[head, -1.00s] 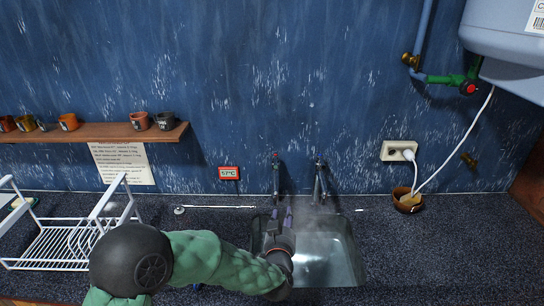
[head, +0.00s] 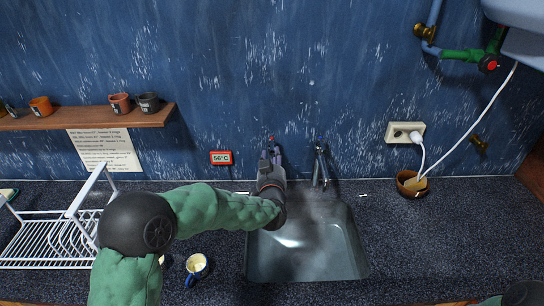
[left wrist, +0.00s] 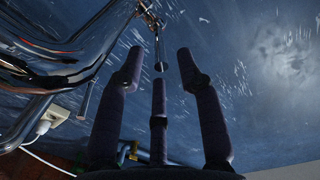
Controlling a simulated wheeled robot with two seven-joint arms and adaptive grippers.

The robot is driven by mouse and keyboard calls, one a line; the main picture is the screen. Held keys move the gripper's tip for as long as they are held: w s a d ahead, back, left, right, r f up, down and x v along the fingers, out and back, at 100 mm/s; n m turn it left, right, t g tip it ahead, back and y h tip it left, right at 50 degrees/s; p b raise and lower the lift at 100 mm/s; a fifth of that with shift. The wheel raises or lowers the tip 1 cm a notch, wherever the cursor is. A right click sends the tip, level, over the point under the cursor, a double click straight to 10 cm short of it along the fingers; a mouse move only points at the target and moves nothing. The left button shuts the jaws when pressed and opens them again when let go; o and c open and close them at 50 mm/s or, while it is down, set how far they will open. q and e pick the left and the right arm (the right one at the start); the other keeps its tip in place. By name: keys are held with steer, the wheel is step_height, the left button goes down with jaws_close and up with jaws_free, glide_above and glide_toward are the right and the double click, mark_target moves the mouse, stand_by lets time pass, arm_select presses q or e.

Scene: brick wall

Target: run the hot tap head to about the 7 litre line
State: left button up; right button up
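The hot tap (head: 270,140) has a red mark on top and stands on the wall behind the sink's left side. My left gripper (head: 270,157) is in front of it and hides most of it. In the left wrist view my left gripper (left wrist: 158,75) has its fingers spread, with nothing between them. A chrome tap (left wrist: 60,65) shows close by on the left there; I cannot tell whether a finger touches it. A second tap (head: 320,165) stands to the right. The sink (head: 305,262) has pale steam over it. No litre line is visible. My right gripper is out of view.
A red display (head: 220,158) reads 56°C. A bowl (head: 411,183), a socket (head: 405,133) and the heater's edge (head: 525,12) are right.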

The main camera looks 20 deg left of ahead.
arm_select(q)
steer(key=shift+x, duration=1.05)
jaws_close()
steer(key=shift+d, duration=0.1)
